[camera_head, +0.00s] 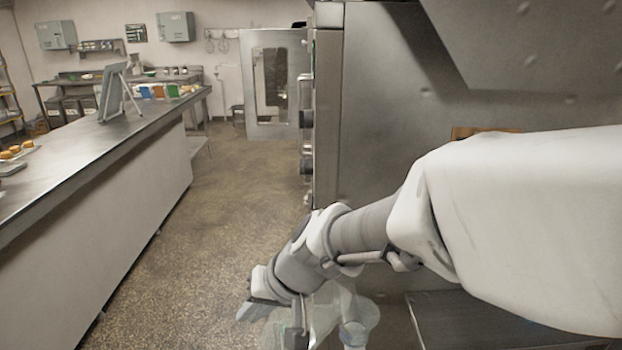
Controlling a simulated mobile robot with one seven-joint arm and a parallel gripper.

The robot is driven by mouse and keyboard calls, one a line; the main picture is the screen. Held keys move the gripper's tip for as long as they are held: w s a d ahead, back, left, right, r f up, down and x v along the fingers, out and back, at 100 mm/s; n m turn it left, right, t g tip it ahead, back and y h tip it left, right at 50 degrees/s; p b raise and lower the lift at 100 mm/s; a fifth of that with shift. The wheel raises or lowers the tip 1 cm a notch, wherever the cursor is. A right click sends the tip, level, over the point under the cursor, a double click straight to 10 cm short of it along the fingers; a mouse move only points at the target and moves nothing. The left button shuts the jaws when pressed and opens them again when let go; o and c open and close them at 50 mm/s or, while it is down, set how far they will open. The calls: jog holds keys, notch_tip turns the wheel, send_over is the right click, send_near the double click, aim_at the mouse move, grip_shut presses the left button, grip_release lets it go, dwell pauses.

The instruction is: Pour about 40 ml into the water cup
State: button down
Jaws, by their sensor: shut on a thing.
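My gripper (276,318) is low in the middle of the head view, at the end of my white and grey arm reaching in from the right. It is shut on a clear, glass-like vessel (340,312), which shows just beside and behind the fingers. The vessel's lower part is cut off by the bottom edge of the picture. I cannot tell its full shape, its tilt or how much liquid is in it. No water cup can be made out as a separate thing.
A long steel counter (75,155) runs along the left, with a tablet stand (112,95) and buns (14,151) on it. A tall steel cabinet (385,100) stands right. A low steel surface (450,315) is at lower right. The aisle floor (215,200) is clear.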

aim_at(245, 329)
jog(key=shift+s+a+f+h+p, duration=0.2)
jog(key=shift+a+f+h+p, duration=0.2)
jog(key=shift+f+h+p, duration=0.2)
jog(key=f+p, duration=0.1)
jog(key=p, duration=0.1)
jog(key=a+f+h+p, duration=0.1)
jog(key=p, duration=0.2)
jog(key=shift+f+n+t, duration=0.3)
jog(key=shift+f, duration=0.05)
jog(key=shift+w+f+h, duration=0.1)
jog(key=shift+f+h, duration=0.2)
jog(key=shift+f, duration=0.15)
jog(key=shift+w+a+f+h+p, duration=0.15)
jog(key=shift+f+h+p, duration=0.15)
jog(key=shift+f+p, duration=0.3)
jog(key=shift+f, duration=0.25)
jog(key=shift+f+p, duration=0.2)
jog(key=shift+p, duration=0.1)
jog(key=shift+w+f+h+p, duration=0.25)
jog(key=shift+h+p, duration=0.15)
jog(key=shift+h, duration=0.2)
jog(key=shift+a+f+t+h+p, duration=0.1)
jog(key=shift+f+t+h+p, duration=0.2)
jog(key=shift+f+p, duration=0.25)
jog(key=shift+w, duration=0.1)
